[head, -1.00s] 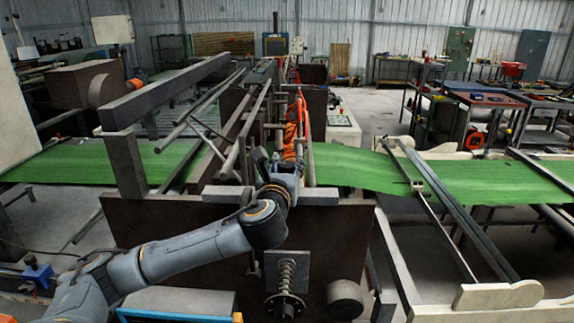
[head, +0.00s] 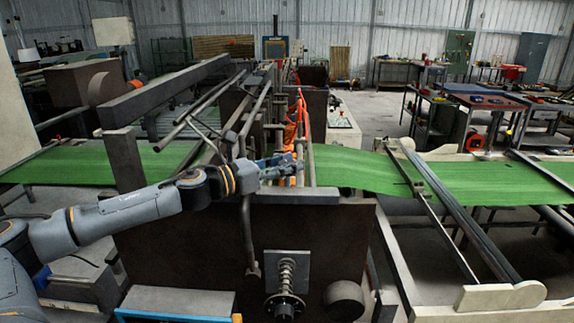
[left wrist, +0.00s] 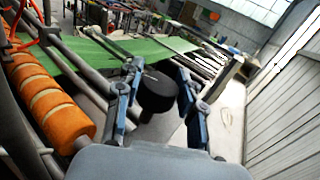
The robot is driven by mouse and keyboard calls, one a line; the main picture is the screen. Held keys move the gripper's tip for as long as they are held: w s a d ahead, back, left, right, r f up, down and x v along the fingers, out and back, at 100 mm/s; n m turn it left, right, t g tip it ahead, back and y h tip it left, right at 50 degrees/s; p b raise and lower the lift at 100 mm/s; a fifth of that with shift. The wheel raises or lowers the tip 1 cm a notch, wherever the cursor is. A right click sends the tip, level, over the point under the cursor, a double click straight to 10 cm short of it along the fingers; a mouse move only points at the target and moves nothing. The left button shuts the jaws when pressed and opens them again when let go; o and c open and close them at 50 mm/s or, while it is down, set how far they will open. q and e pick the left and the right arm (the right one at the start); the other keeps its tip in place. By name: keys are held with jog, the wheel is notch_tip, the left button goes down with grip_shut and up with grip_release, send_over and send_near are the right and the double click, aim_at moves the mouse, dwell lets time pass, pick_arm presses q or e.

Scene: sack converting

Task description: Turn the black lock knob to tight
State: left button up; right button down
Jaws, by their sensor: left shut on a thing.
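The black lock knob (left wrist: 157,91) is a dark round cylinder in the left wrist view. It sits between the two blue-grey fingers of my left gripper (left wrist: 158,98), which is shut on it. In the head view my left gripper (head: 285,168) lies level above the top edge of the dark machine frame (head: 200,240), pointing right. I cannot make out the knob there; the gripper seems to hide it. Whether the knob is tight does not show. My right gripper is not in view.
An orange roller (left wrist: 52,102) lies left of the gripper in the left wrist view. A grey bar (head: 248,235) hangs down the frame's front. A spring with a handwheel (head: 286,285) sticks out below. Green sheet (head: 350,168) runs out on both sides. Rails and bars crowd the frame's top.

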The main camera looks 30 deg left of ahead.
aim_at(287, 162)
pick_arm(q)
jog(key=shift+m+g+h, duration=0.3)
jog(key=shift+m+h, duration=0.2)
jog(key=shift+h, duration=0.2)
jog(key=o, duration=1.2)
jog(key=shift+r, duration=5)
